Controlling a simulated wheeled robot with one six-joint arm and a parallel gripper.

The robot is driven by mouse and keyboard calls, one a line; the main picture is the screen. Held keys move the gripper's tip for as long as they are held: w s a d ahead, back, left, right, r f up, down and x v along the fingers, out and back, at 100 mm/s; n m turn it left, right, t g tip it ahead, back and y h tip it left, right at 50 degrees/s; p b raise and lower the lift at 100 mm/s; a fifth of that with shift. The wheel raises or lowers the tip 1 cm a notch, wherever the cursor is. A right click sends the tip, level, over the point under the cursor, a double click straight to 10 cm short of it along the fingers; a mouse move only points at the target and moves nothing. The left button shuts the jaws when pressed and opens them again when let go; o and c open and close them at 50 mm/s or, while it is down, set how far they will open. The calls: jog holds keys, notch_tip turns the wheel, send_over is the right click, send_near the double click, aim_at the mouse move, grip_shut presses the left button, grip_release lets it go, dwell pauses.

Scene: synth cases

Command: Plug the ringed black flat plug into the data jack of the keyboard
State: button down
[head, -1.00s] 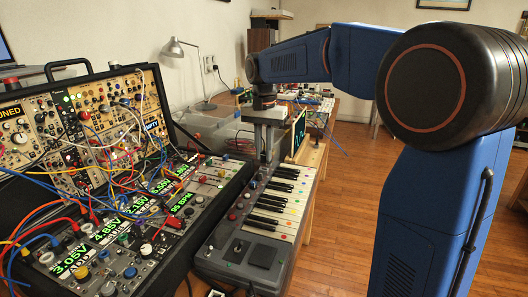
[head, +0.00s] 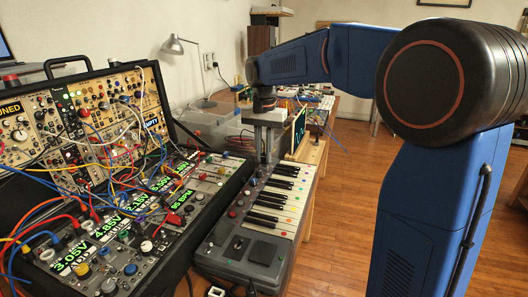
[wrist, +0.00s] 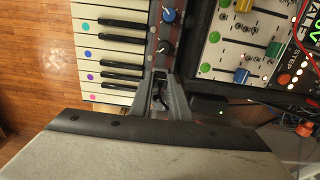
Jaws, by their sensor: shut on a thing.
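My gripper (wrist: 160,84) shows in the wrist view with its two grey fingers close together at the keyboard's edge. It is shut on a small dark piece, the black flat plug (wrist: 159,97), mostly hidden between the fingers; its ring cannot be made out. The keyboard (head: 246,246) lies to the right of the synth case in the head view. My gripper (head: 266,138) points down over its far end there. In the wrist view its keys (wrist: 108,52) are left of my gripper. The data jack cannot be made out, nor whether the plug touches it.
A synth case (head: 215,192) with many patch cables stands close left of the keyboard. A small dark box (wrist: 207,103) is just right of my fingers in the wrist view. A desk lamp (head: 174,46) stands behind. Open floor (head: 345,200) lies to the right.

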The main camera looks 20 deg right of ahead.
jog(key=shift+f, duration=0.4)
jog(key=c, duration=1.6)
grip_release()
jog(key=shift+r, duration=0.1)
notch_tip(320, 180, up, 17)
jog(key=shift+r, duration=0.15)
jog(key=shift+s, duration=0.1)
jog(key=s+d+f+n+t, duration=0.1)
jog(key=s+d+f+n, duration=0.1)
jog(key=s+f, duration=0.6)
jog(key=s+d+f+n+t, duration=0.2)
jog(key=s+f, duration=0.7)
jog(key=s, duration=0.5)
jog(key=s+d+f+n+t, duration=0.1)
jog(key=s+d+f+n, duration=0.2)
jog(key=s+f, duration=0.6)
jog(key=shift+s+f+t, duration=0.25)
jog(key=shift+s+t, duration=0.15)
jog(key=shift+s, duration=0.75)
